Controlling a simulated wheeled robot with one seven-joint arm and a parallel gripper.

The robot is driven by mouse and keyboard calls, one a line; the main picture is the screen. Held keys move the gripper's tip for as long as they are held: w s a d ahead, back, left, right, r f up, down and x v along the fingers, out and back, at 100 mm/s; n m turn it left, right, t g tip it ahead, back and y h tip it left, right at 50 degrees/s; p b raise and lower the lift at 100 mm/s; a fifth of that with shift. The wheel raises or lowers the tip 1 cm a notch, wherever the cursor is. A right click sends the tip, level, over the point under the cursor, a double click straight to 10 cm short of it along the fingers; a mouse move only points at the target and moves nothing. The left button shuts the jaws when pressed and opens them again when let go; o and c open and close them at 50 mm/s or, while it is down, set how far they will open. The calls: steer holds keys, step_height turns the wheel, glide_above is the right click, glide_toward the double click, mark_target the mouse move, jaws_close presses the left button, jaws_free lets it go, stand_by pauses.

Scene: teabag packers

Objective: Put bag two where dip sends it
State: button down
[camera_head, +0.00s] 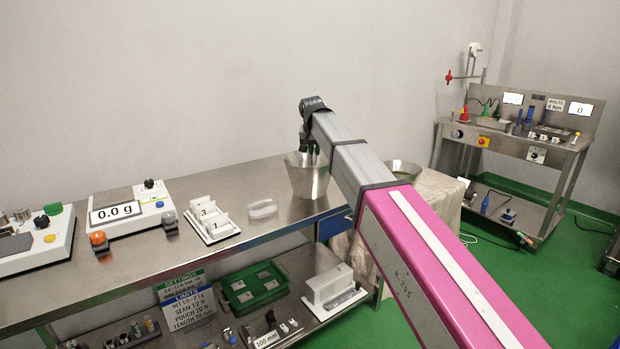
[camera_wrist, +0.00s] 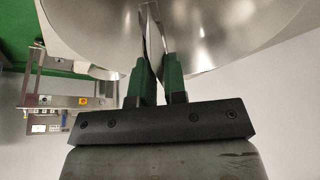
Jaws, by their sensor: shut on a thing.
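My gripper (camera_head: 310,150) is at the steel bucket (camera_head: 307,182) near the right end of the steel table. In the wrist view my gripper's green fingers (camera_wrist: 157,82) are shut on a thin pale bag (camera_wrist: 153,35), seen edge-on, with the bucket's shiny inside (camera_wrist: 220,35) around it. No number on the bag can be read. A white rack (camera_head: 212,220) on the table carries the numbers 3 and 1; I cannot make out a 2. I cannot tell which thing here is the dip.
A clear oval dish (camera_head: 263,209) lies between rack and bucket. A second metal bowl (camera_head: 403,170) is partly hidden by my arm. A torque bench (camera_head: 520,140) stands far right. A lower shelf holds a green tray (camera_head: 252,287) and limits signs (camera_head: 188,300).

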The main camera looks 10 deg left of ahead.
steer(key=c, duration=1.1)
jaws_free()
steer(key=shift+r, duration=0.1)
steer(key=v, duration=1)
steer(key=shift+r, duration=0.35)
steer(key=shift+s, duration=0.25)
